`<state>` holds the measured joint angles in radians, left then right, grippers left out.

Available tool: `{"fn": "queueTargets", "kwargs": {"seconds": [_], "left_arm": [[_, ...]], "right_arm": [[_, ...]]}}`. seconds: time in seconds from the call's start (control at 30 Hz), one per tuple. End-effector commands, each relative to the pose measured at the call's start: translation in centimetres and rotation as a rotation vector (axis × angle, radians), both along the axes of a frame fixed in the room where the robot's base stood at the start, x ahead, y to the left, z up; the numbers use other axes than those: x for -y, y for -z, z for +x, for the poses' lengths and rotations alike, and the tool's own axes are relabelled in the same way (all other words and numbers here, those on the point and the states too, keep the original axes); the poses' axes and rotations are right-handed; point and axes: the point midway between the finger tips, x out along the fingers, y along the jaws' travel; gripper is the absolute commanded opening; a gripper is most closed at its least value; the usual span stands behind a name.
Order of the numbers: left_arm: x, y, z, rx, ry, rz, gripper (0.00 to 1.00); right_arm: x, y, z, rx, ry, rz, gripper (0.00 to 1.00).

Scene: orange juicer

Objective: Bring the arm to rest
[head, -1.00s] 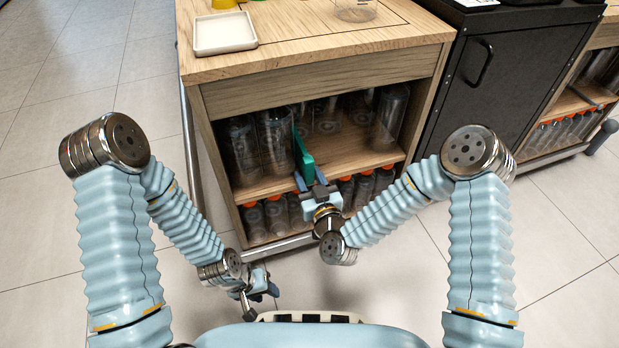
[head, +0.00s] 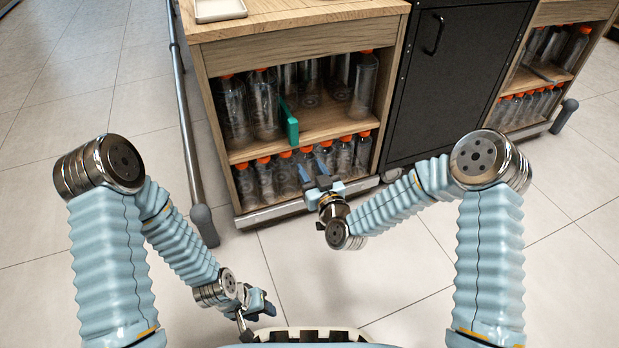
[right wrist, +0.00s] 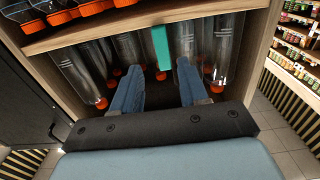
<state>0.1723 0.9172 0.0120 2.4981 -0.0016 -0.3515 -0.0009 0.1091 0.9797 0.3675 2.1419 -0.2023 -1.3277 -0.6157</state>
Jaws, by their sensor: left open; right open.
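My right gripper (head: 313,168) is open and empty in the head view, in front of the cabinet's lower row of bottles. Its two blue fingers (right wrist: 160,66) show apart in the right wrist view, with nothing held between them. A teal upright piece (head: 290,122) stands at the front edge of the middle shelf, above and apart from the fingers. It also shows in the right wrist view (right wrist: 161,47) beyond the fingertips. My left gripper (head: 262,304) is open and low over the floor near my base, holding nothing visible.
The wooden cabinet (head: 300,30) holds clear bottles with orange caps (head: 264,104) on two levels. A white tray (head: 219,9) is partly visible on its top. A metal rail (head: 190,130) stands at its left, a black cabinet (head: 455,80) at its right. Floor between is clear.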

Motion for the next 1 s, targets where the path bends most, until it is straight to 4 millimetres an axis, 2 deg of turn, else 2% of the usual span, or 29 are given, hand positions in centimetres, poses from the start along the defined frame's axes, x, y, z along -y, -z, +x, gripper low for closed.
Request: {"fn": "queueTargets", "kwargs": {"seconds": [0.57, 0.67, 0.77, 0.83, 0.9, 0.97, 1.0], "left_arm": [[0.0, 0.1, 0.0, 0.001, 0.000, 0.000, 0.43], [0.0, 0.1, 0.0, 0.001, 0.000, 0.000, 0.43], [0.0, 0.1, 0.0, 0.001, 0.000, 0.000, 0.43], [0.0, 0.1, 0.0, 0.001, 0.000, 0.000, 0.43], [0.0, 0.1, 0.0, 0.001, 0.000, 0.000, 0.43], [0.0, 0.1, 0.0, 0.001, 0.000, 0.000, 0.43], [0.0, 0.1, 0.0, 0.001, 0.000, 0.000, 0.43]], "right_arm": [[0.1, 0.0, 0.2, -0.001, -0.001, 0.000, 0.43], [0.2, 0.8, -0.1, -0.032, -0.009, -0.003, 0.43], [0.9, 4.1, -1.4, -0.168, -0.035, -0.006, 0.43], [1.9, 8.0, -3.5, -0.339, -0.053, -0.005, 0.43], [3.4, 12.3, -6.7, -0.552, -0.059, 0.004, 0.43], [4.9, 15.5, -9.9, -0.736, -0.048, 0.018, 0.43], [5.8, 17.3, -12.1, -0.850, -0.036, 0.028, 0.43]]}}
